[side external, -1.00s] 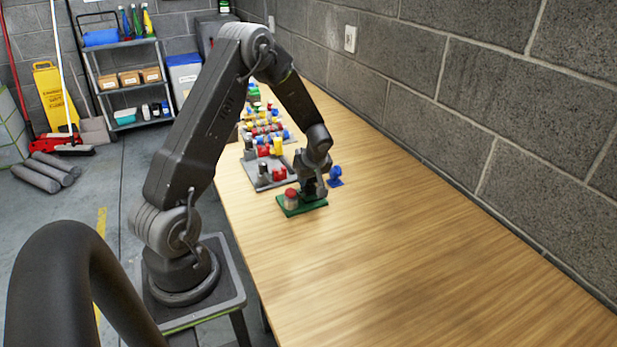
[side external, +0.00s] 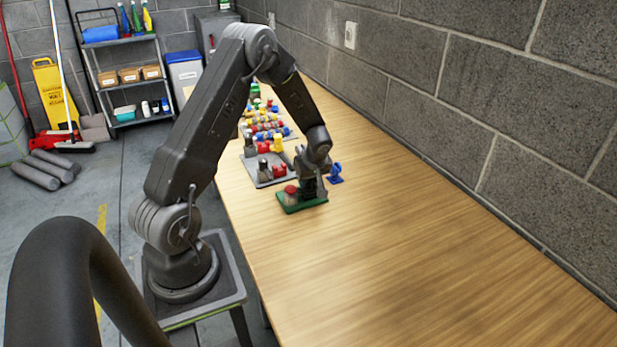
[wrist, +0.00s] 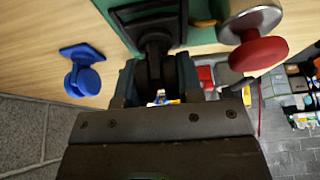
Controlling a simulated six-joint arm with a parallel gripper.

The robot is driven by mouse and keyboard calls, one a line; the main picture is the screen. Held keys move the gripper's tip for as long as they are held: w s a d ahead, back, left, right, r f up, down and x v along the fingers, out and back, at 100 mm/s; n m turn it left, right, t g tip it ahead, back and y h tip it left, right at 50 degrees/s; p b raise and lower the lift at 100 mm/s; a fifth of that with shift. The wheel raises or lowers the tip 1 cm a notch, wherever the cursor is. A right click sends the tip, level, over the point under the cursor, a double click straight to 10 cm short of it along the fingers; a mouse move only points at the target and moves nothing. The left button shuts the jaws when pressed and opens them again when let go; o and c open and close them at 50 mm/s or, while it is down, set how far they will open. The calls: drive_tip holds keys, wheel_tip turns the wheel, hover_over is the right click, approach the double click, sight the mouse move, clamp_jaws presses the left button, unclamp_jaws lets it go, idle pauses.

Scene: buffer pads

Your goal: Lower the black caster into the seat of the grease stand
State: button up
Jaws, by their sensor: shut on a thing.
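The green grease stand (side external: 289,208) lies on the wooden table under my gripper (side external: 312,178). In the wrist view its green plate (wrist: 204,35) runs along the top, with a black seat frame (wrist: 122,16) on it. My gripper (wrist: 156,82) is shut on the black caster (wrist: 155,48), which also shows dark in the side view (side external: 309,188). The caster overlaps the seat in the wrist view. I cannot tell whether it touches the seat floor, as the jaws hide part of it.
A red-topped grey knob (wrist: 258,53) stands on the same plate, close beside the caster. A blue part (wrist: 84,75) sits on the table on the other side. A grey board (side external: 263,181) with coloured parts lies behind. The front table is clear.

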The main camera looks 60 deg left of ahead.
drive_tip(key=shift+f, duration=0.3)
drive_tip(key=o, duration=1)
drive_tip(key=shift+o, duration=0.2)
drive_tip(key=v, duration=1.4)
drive_tip(key=s+d+r+m+t+h, duration=0.1)
drive_tip(key=s+d+r+m+t, duration=0.3)
drive_tip(key=d+r+m, duration=0.6)
drive_tip(key=s+d+r+m+h, duration=0.1)
drive_tip(key=s+d+r+m, duration=0.1)
drive_tip(key=s+d+m, duration=0.2)
drive_tip(key=s+d+r+m+t+h, duration=0.1)
drive_tip(key=s+d+r+m+h, duration=0.1)
drive_tip(key=s+d, duration=0.7)
drive_tip(key=shift+d+r+m+t+h, duration=0.3)
drive_tip(key=shift+d+r+m, duration=0.45)
drive_tip(key=shift+d+m, duration=0.2)
